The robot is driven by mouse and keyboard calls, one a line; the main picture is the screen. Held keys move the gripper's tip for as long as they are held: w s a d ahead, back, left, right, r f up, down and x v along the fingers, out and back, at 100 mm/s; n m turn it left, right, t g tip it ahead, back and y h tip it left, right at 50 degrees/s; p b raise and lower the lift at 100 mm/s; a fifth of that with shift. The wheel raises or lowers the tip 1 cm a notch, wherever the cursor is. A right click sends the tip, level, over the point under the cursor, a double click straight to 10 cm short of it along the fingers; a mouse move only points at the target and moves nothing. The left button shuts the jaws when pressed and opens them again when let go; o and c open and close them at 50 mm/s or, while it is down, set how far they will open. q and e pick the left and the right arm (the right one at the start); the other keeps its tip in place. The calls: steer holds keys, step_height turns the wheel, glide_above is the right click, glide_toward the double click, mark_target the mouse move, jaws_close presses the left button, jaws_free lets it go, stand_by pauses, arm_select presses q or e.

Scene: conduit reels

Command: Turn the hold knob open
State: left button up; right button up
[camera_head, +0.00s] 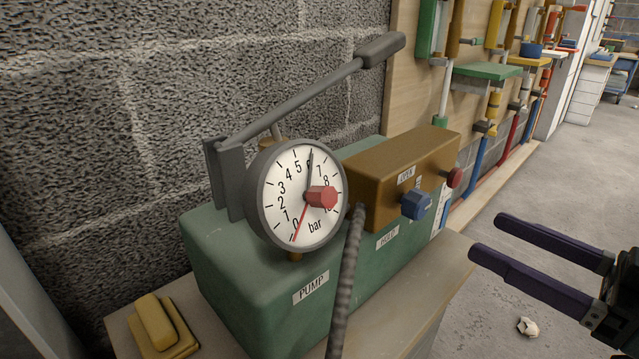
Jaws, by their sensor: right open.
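A green pump box (240,262) labelled PUMP stands on a bench by the block wall. A brown block (385,178) sits on its right part, above a small label that seems to read HOLD (387,238). A blue faceted knob (415,205) and a smaller dark red knob (455,178) stick out of the block's front. Which of them is the hold knob, I cannot tell for sure. My right gripper (488,236) is open and empty, in front and to the right of the blue knob, apart from it. My left gripper is not in view.
A round bar gauge (283,190) with a red hexagonal knob (321,196) stands left of the block. A grey lever (300,100) rises above it. A grey hose (346,285) hangs in front. A yellow block (155,322) lies front left. Floor at right is mostly clear.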

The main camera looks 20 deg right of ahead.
mark_target(425, 207)
steer(key=b+x, duration=0.3)
steer(key=x, duration=0.5)
steer(key=shift+w+a, duration=0.3)
steer(key=shift+a, duration=0.05)
steer(key=shift+c, duration=0.4)
jaws_close()
